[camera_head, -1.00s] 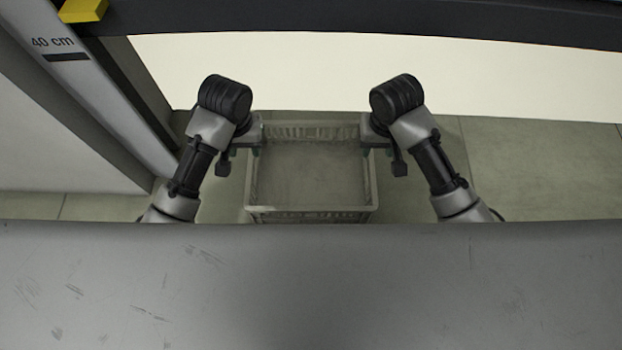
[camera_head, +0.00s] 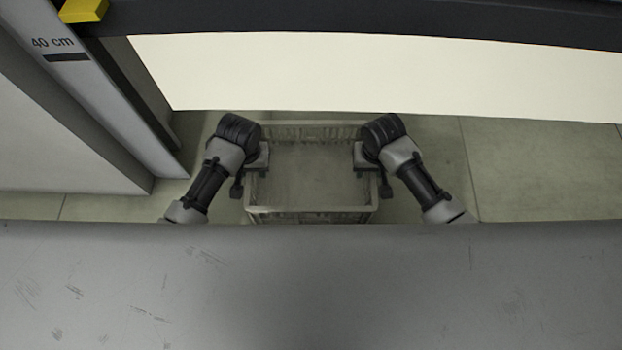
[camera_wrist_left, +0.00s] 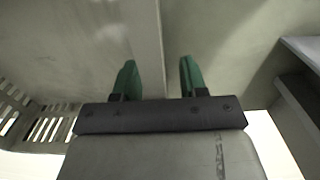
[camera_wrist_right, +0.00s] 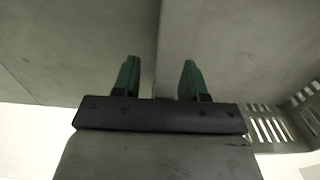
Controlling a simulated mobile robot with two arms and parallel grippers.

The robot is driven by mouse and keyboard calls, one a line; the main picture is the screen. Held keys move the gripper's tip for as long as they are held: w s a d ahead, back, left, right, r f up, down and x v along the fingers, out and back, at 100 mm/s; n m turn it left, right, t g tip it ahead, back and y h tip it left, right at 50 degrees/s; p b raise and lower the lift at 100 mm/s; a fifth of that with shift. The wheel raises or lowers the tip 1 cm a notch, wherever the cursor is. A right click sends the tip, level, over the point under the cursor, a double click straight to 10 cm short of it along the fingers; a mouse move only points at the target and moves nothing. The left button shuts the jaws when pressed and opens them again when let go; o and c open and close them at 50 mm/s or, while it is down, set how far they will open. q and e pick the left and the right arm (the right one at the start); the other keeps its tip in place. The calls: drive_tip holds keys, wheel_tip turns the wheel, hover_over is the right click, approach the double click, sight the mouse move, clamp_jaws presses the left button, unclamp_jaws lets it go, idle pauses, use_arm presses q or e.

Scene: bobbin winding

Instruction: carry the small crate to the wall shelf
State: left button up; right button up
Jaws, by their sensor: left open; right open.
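The small grey crate (camera_head: 311,214) stands below, beyond the front edge of the grey surface nearest me. It looks empty, with slotted walls. My left gripper (camera_head: 258,172) is at the crate's left wall and my right gripper (camera_head: 363,172) is at its right wall. In the left wrist view my left gripper (camera_wrist_left: 157,80) is open, its green fingers on either side of the wall's top edge. In the right wrist view my right gripper (camera_wrist_right: 159,80) is open the same way, astride the opposite wall. I cannot tell whether the fingers touch the walls. The wall shelf cannot be made out.
A grey post (camera_head: 95,95) marked "40 cm" stands at the left, near a grey panel (camera_head: 60,150). A dark beam (camera_head: 350,20) with a yellow block (camera_head: 84,10) crosses the top. Tiled floor (camera_head: 540,170) is clear at the right.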

use_arm(q)
clamp_jaws()
use_arm(e)
clamp_jaws()
use_arm(q)
drive_tip(key=shift+r, duration=0.2)
use_arm(e)
drive_tip(key=shift+r, duration=0.2)
